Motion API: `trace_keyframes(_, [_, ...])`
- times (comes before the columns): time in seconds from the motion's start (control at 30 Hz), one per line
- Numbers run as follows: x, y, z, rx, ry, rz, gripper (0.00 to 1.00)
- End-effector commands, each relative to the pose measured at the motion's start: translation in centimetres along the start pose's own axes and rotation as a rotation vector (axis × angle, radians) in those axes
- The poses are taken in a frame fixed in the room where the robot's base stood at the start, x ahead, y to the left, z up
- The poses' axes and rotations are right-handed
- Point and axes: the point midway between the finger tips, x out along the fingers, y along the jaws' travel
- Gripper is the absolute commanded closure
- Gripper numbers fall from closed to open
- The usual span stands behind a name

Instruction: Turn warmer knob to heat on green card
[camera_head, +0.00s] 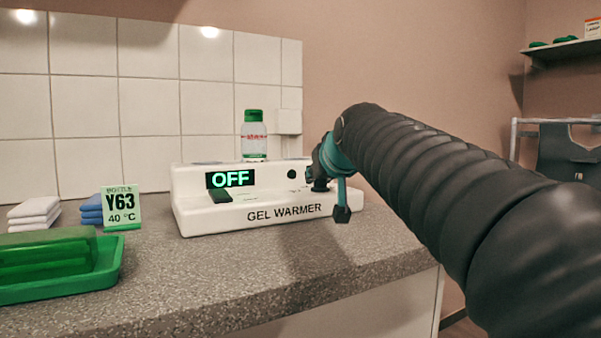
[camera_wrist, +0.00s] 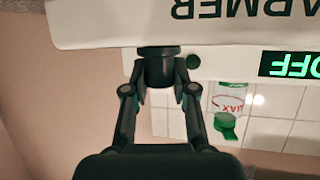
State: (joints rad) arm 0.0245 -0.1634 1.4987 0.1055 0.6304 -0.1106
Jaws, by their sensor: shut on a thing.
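The white gel warmer (camera_head: 215,222) stands on the counter, with a lit display (camera_head: 230,178) reading OFF. Its dark knob (camera_head: 320,186) is at the right end of its front and is partly hidden by my gripper in the head view. In the wrist view, the knob (camera_wrist: 157,68) sits between the fingers of my gripper (camera_wrist: 160,92), which are shut on it.
A green tray (camera_head: 108,268) holding a green block lies at the front left of the counter. Folded white cloths (camera_head: 35,212) and blue cloths (camera_head: 91,208) lie behind it. The speckled counter (camera_head: 250,262) is clear before the warmer. A shelf (camera_head: 565,48) is at the upper right.

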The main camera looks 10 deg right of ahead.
Motion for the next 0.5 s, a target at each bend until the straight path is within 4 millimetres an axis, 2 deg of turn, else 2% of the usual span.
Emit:
trace_keyframes(0.43, [0.04,0.04,0.04,0.002,-0.001,0.006,1.00])
trace_keyframes(0.47, [0.05,0.04,0.04,0.002,-0.001,0.006,0.69])
trace_keyframes(0.5, [0.05,0.04,0.05,0.002,-0.001,0.006,0.59])
